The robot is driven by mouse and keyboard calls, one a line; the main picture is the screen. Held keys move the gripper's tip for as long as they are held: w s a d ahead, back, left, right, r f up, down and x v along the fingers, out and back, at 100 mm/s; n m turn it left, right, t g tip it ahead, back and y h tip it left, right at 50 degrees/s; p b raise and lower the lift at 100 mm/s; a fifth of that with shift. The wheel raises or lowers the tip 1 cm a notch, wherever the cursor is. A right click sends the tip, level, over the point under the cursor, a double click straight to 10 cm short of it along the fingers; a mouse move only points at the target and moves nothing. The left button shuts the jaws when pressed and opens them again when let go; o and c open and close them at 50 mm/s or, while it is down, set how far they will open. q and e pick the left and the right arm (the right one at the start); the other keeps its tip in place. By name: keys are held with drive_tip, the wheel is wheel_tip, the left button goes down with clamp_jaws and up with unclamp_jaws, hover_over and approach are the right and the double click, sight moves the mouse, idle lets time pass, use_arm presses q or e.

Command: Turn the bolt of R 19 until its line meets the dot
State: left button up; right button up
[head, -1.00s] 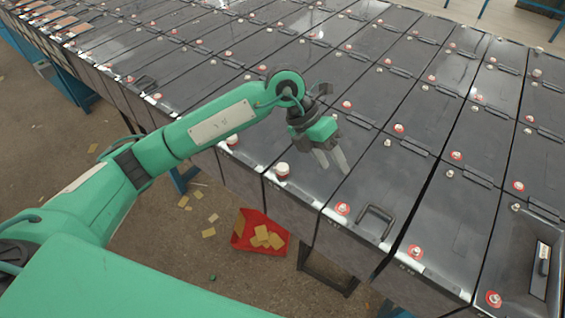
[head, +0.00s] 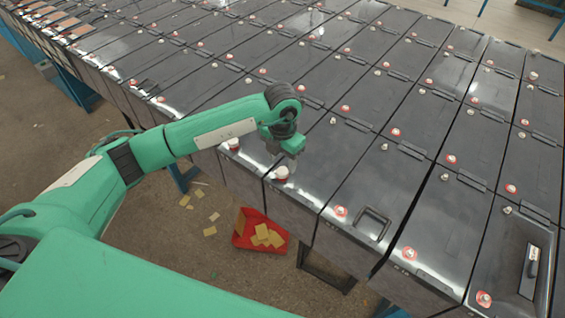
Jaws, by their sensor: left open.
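Rows of dark grey batteries (head: 330,180) fill the bench, with red-ringed bolts on their tops. My left gripper (head: 291,163) is open and points down just behind a taller white-capped bolt (head: 282,174) on a front-row battery. Its fingertips are small and partly hidden, and I cannot tell whether they touch the bolt. A similar white-capped bolt (head: 234,145) stands on the battery to the left. Flatter bolts show to the right, one (head: 340,212) beside a black handle. I cannot read any battery number, line or dot, so I cannot tell which is R 19.
A black handle (head: 373,223) stands up on the battery to the right, and another lid carries a handle-like tool (head: 532,262). A red bin (head: 249,238) with tan cards sits on the floor below the front edge. Loose cards lie around it.

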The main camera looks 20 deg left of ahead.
sight(282, 170)
use_arm(q)
drive_tip(key=shift+f+p, duration=0.5)
drive_tip(key=shift+f, duration=1.65)
drive_tip(key=shift+c, duration=0.4)
